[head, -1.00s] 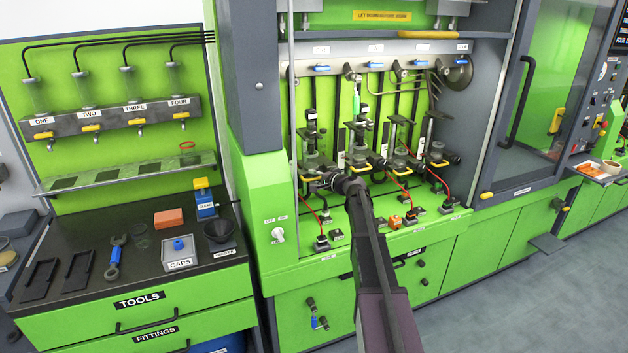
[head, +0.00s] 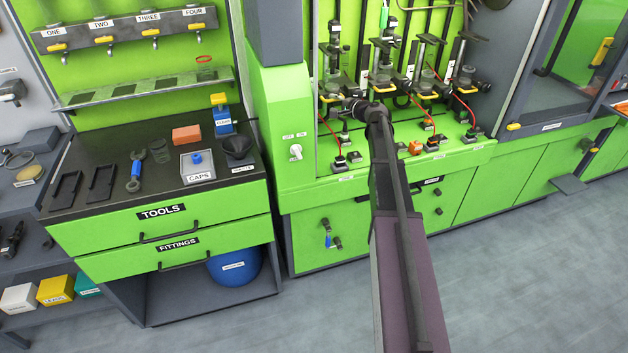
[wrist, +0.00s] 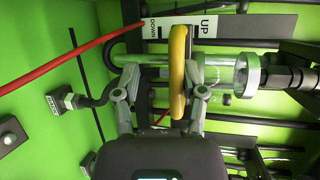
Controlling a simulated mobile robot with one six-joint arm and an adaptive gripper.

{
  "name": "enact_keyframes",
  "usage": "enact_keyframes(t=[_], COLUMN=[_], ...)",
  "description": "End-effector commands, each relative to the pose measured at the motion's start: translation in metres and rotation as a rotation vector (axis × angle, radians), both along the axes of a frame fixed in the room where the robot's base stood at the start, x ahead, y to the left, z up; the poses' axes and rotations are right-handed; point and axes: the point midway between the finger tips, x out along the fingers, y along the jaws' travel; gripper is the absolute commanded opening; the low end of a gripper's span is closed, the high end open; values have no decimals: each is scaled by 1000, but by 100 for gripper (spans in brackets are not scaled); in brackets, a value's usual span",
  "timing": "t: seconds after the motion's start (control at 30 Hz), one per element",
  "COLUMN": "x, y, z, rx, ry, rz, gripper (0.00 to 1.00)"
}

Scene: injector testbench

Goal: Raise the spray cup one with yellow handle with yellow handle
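Spray cup one, the leftmost on the bench, has a clear cup (wrist: 222,74) and a yellow handle (wrist: 178,75), which also shows in the head view (head: 330,98). My gripper (wrist: 160,78) is at this handle. Its two fingers are spread, with the handle between them and closer to the right finger. In the head view my gripper (head: 352,104) is just right of the handle, and its fingers are too small to read there. An UP/DOWN label (wrist: 180,27) sits behind the handle in the wrist view.
More yellow-handled cups, such as the second one (head: 382,88), stand close to the right. A red cable (wrist: 70,55) and a black cable with a plug (wrist: 66,101) run left of my gripper. The tool counter (head: 110,205) stands on the left.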

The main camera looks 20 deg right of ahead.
Motion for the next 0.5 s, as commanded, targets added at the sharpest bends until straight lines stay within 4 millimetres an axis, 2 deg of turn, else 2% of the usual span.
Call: enact_keyframes(t=[0.03, 0.4, 0.47, 0.5], x=[0, -1, -1, -7], y=[0, 0, 0, -2], z=[-9, -37, -41, -35], rx=[-1, -1, -1, -2], ry=[0, 0, 0, 0], rz=[0, 0, 0, -1], gripper=[51, 51, 51, 51])
